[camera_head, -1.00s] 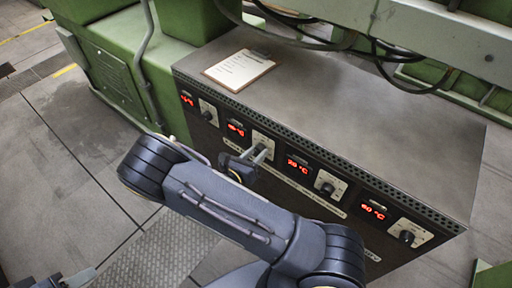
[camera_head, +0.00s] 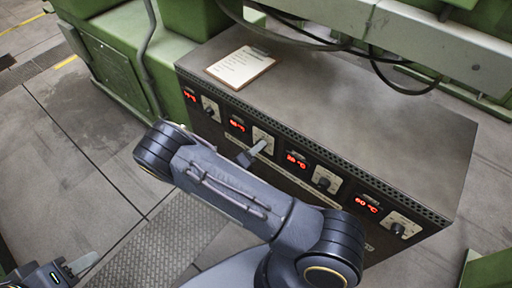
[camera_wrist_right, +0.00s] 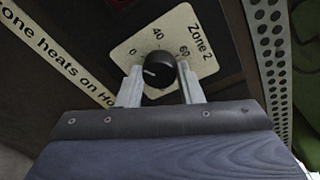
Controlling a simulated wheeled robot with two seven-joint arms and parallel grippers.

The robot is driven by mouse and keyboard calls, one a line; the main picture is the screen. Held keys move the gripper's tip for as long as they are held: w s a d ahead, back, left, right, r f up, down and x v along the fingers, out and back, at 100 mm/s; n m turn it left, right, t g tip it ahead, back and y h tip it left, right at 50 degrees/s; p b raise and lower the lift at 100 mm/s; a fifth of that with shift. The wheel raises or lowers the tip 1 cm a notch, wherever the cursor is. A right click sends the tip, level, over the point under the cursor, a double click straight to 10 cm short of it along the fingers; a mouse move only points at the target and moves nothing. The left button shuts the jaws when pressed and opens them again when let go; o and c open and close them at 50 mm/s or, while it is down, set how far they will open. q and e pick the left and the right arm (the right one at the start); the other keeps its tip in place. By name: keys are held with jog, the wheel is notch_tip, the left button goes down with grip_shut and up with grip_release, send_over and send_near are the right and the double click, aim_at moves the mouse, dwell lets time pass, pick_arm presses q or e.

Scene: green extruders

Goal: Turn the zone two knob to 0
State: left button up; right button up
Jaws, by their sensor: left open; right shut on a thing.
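The zone two knob (camera_wrist_right: 158,69) is a round black knob on a white plate (camera_wrist_right: 190,24) printed "Zone 2" with 0, 40 and 60. Its white mark points left, roughly to the 0 side; the exact reading is hard to tell. My right gripper (camera_wrist_right: 160,82) has one finger on each side of the knob and is shut on it. In the head view the right gripper (camera_head: 257,148) reaches the second dial plate (camera_head: 264,137) on the cabinet front and hides its knob. My left gripper (camera_head: 78,266) is open and empty above the floor at bottom left.
The grey cabinet (camera_head: 350,110) has other knobs, one at left (camera_head: 209,111) and two at right (camera_head: 323,182) (camera_head: 397,229), with red displays beside them. A clipboard (camera_head: 240,66) lies on top. Black cables (camera_head: 385,85) hang behind. The floor at left is clear.

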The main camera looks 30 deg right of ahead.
jog(key=shift+n, duration=0.3)
jog(key=o, duration=1)
jog(key=v, duration=0.8)
